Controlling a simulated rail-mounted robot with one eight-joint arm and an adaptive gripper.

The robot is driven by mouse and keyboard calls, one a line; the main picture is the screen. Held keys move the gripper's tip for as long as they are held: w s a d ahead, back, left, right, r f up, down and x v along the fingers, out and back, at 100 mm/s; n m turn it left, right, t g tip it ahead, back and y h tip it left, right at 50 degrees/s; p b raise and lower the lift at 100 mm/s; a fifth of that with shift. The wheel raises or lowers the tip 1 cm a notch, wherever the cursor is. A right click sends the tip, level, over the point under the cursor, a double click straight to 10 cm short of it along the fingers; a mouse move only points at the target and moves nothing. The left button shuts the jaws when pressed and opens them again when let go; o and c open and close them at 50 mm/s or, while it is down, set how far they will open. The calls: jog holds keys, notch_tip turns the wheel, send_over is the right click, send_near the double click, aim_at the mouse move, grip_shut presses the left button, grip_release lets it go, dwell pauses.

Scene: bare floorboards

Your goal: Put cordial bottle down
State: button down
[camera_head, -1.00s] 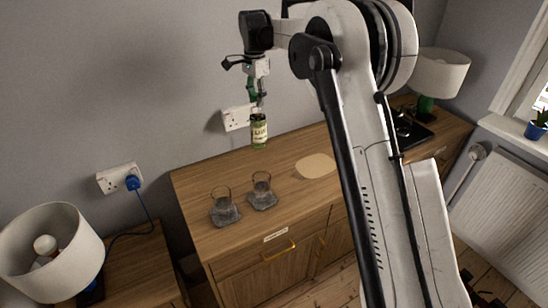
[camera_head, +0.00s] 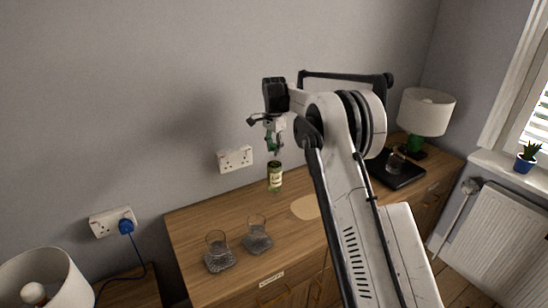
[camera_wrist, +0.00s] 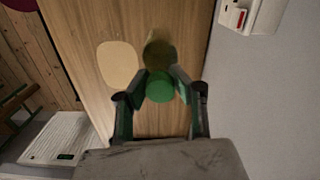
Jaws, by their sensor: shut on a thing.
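The cordial bottle (camera_head: 275,177) is green with a pale label and hangs upright below my gripper (camera_head: 274,150), over the back of the wooden sideboard (camera_head: 205,225). In the wrist view my gripper (camera_wrist: 160,95) is shut on the bottle's green cap (camera_wrist: 160,88), with the darker bottle body (camera_wrist: 159,52) beyond it. A pale round mat (camera_head: 305,207) lies bare on the sideboard, to the right of and nearer than the bottle. The same mat (camera_wrist: 117,64) shows left of the bottle in the wrist view. I cannot tell the exact gap between bottle and wood.
Two glasses (camera_head: 217,244) (camera_head: 257,229) stand on dark coasters at the sideboard's left. A black tray (camera_head: 398,175) with a glass and a white-shaded lamp (camera_head: 425,112) stand at the right. A wall socket (camera_head: 235,159) is behind the bottle.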

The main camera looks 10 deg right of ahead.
aim_at(274, 157)
jog(key=shift+f+p, duration=0.3)
jog(key=shift+f, duration=1.65)
jog(key=shift+f, duration=0.2)
jog(key=c, duration=1.5)
grip_release()
jog(key=shift+r, duration=0.1)
